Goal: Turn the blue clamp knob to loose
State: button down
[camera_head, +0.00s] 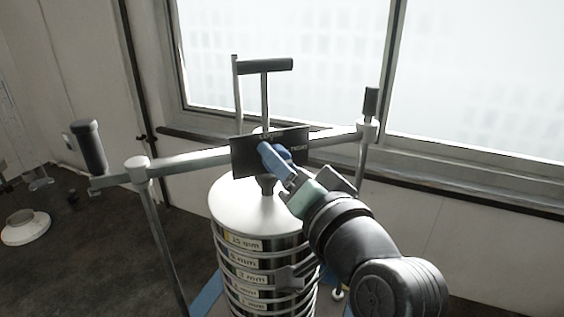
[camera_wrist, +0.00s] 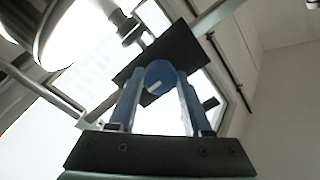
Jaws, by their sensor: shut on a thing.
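The blue clamp knob (camera_wrist: 160,75) is round with a pale pointer mark and sits in front of a dark plate (camera_wrist: 186,48). In the head view the knob (camera_head: 283,152) is partly hidden by my fingers, and the plate (camera_head: 243,158) carries lettering, a word at the top and "TIGHT" at the right. My gripper (camera_head: 272,157) reaches in from the lower right. In the wrist view my gripper (camera_wrist: 160,88) has its two blue fingers on either side of the knob, shut on it. I cannot tell exactly which word the pointer faces.
The plate is on a metal crossbar (camera_head: 190,162) between two upright rods with black handles (camera_head: 90,147). Below stands a stack of labelled sieves (camera_head: 240,262) with a pale round lid (camera_head: 235,208). A window wall is behind. A white round object (camera_head: 25,227) lies on the floor at left.

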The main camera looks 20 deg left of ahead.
jog(key=shift+f+n+b, duration=0.1)
jog(key=shift+n+b, duration=0.2)
jog(key=shift+b, duration=0.05)
jog(key=n+b, duration=0.8)
jog(key=shift+n+h, duration=0.3)
jog(key=shift+n, duration=0.1)
jog(key=n+b, duration=0.3)
jog(key=n, duration=0.1)
jog(key=shift+s, duration=0.1)
jog(key=shift+a+n+h+b, duration=0.1)
jog(key=shift+n+h+b, duration=0.2)
jog(key=shift+n+b, duration=1.3)
jog(key=shift+r+n, duration=0.2)
jog(key=shift+n, duration=0.3)
jog(key=shift+c, duration=1.7)
grip_release()
